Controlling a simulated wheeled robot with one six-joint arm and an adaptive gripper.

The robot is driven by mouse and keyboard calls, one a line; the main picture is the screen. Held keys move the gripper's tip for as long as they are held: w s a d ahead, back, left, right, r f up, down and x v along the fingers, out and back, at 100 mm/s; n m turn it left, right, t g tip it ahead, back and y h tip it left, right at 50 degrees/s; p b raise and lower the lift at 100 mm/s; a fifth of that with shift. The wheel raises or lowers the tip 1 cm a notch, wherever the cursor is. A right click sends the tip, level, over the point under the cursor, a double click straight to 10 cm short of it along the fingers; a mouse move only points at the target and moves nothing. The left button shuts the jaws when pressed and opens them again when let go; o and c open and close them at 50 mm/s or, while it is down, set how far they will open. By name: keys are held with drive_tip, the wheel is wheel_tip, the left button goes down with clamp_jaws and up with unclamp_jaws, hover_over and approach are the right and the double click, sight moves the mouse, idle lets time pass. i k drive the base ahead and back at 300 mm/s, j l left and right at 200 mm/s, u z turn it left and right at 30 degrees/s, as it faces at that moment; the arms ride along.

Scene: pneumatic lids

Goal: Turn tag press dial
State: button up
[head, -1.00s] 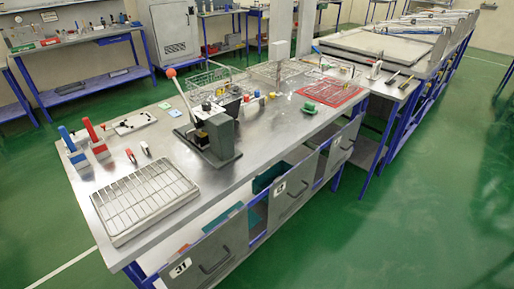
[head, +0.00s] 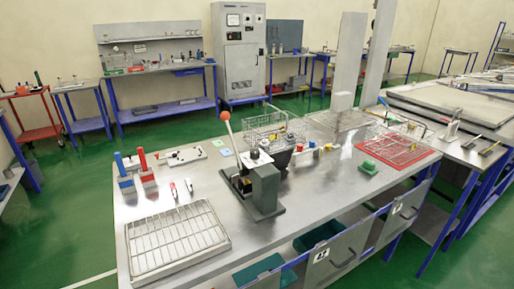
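A dark press with a long lever (head: 253,178), which looks like the tag press, stands upright on the steel workbench (head: 325,192). Its lever rises to an orange-red ball knob (head: 224,116) at the upper left. A grey block forms its right front side, and a black and white part sits on top. I cannot make out the dial at this size. My gripper is not in view.
A tray with a wire grid (head: 177,240) lies at the bench's front left, with a blue-handled block (head: 124,172) and a red-handled block (head: 146,168) behind it. Wire baskets (head: 274,128), a red rack (head: 397,150) and a green block (head: 368,167) are behind and right. Green floor (head: 60,220) is clear at left.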

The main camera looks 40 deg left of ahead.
sight(255, 153)
drive_tip(key=i+l+u, duration=0.25)
drive_tip(key=i+l, duration=0.2)
drive_tip(key=i, duration=0.25)
drive_tip(key=i+l+u, duration=0.25)
drive_tip(key=i+l, duration=0.35)
drive_tip(key=i, duration=0.05)
